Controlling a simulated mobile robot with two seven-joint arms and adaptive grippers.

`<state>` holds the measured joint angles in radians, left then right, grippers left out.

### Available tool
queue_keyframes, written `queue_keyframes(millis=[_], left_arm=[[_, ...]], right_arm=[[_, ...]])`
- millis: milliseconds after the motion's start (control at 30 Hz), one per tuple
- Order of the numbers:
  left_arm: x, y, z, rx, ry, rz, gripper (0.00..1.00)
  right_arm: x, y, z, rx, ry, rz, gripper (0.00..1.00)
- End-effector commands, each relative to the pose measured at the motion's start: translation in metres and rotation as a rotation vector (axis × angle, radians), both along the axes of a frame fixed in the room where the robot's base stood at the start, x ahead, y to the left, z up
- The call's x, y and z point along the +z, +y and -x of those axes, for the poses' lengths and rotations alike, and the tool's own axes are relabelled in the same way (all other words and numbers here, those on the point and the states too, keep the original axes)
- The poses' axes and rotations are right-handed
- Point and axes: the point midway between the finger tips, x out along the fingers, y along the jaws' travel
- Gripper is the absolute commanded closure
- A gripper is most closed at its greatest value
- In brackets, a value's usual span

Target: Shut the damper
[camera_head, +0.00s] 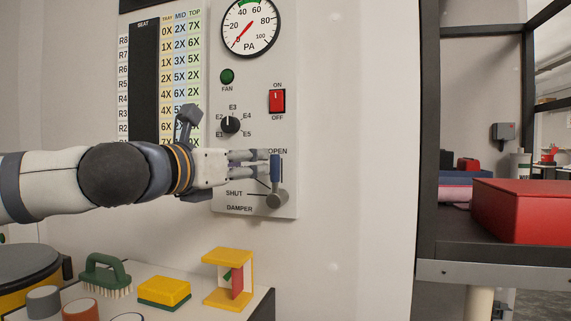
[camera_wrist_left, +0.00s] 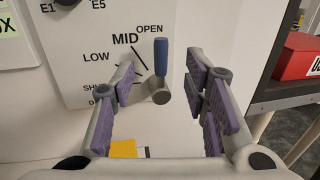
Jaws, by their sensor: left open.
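The damper lever has a blue handle (camera_head: 275,167) and a grey pivot (camera_head: 277,198), low on the wall panel. The handle stands upright, pointing at the OPEN label; SHUT is printed to the left of the pivot. My left gripper (camera_head: 262,165) reaches in from the left, with its fingertips close to the handle. In the left wrist view the gripper (camera_wrist_left: 160,82) is open, and the blue handle (camera_wrist_left: 161,57) appears between its purple-padded fingers, with a gap on each side. I cannot tell whether the fingertips reach past it. My right gripper is not in view.
Above the lever are a selector knob (camera_head: 230,125), a red switch (camera_head: 277,101) and a gauge (camera_head: 250,27). Below, a bench holds a green brush (camera_head: 104,270), a yellow block (camera_head: 164,291) and a yellow stand (camera_head: 228,256). A shelf with a red box (camera_head: 525,208) stands right.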

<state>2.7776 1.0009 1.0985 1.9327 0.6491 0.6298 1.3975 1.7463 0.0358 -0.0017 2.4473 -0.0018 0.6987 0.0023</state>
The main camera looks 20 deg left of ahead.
Motion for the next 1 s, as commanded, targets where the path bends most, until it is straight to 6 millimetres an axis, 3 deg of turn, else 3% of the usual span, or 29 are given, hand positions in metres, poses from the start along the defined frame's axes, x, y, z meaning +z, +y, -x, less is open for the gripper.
queue_keyframes(millis=[200,400,767,933,1000], left_arm=[[-0.004,-0.015,-0.056,0.0,0.004,-0.007,0.59],[-0.001,-0.023,-0.092,-0.001,0.001,-0.009,0.59],[-0.003,-0.025,-0.102,-0.002,0.002,-0.009,0.59],[-0.003,-0.025,-0.102,-0.002,0.002,-0.01,0.95],[-0.003,-0.025,-0.102,-0.002,0.002,-0.01,1.0]], right_arm=[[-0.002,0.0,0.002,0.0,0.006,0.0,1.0],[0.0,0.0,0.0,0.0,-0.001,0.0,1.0],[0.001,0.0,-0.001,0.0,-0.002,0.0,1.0],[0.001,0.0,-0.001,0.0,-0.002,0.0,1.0],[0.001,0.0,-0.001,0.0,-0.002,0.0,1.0]])
